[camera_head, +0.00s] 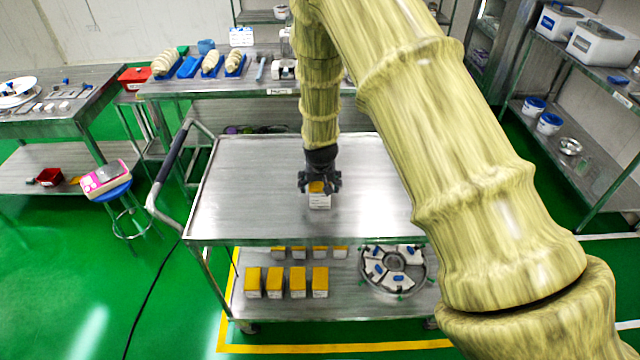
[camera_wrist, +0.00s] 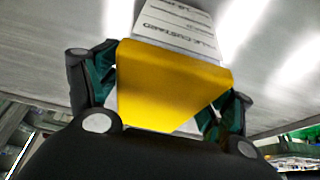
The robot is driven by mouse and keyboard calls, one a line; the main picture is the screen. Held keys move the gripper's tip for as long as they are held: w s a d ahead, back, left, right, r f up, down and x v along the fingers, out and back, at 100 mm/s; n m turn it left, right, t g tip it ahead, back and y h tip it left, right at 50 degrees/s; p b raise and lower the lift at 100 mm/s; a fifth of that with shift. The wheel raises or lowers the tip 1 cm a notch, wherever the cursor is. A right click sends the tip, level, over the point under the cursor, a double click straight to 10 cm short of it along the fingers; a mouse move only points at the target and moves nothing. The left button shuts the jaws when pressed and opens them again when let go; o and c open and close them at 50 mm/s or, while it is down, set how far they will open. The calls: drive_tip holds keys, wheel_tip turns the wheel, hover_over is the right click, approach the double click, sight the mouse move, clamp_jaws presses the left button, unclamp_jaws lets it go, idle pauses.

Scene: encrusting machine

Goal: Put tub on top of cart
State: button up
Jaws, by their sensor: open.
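The tub (camera_head: 319,201) is white with printed text and a yellow lid, and it stands on the top shelf of the metal cart (camera_head: 250,185). My gripper (camera_head: 319,184) is right at the tub's lid, with its fingers open on either side of it. In the wrist view the yellow lid (camera_wrist: 170,85) lies between the spread fingers, and the white printed side of the tub (camera_wrist: 178,28) shows beyond it. Whether the fingertips touch the tub cannot be told. The tub's underside is hidden.
Several similar yellow-lidded tubs (camera_head: 298,282) and a round metal part (camera_head: 392,268) sit on the cart's lower shelf. The cart's handle (camera_head: 168,158) rises at its left. A work table (camera_head: 215,88) stands behind. The cart top is otherwise bare around the tub.

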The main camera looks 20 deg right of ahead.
drive_tip(key=shift+r, duration=0.25)
drive_tip(key=shift+b+v, duration=1.6)
drive_tip(key=shift+v, duration=4.3)
drive_tip(key=shift+s+f, duration=0.1)
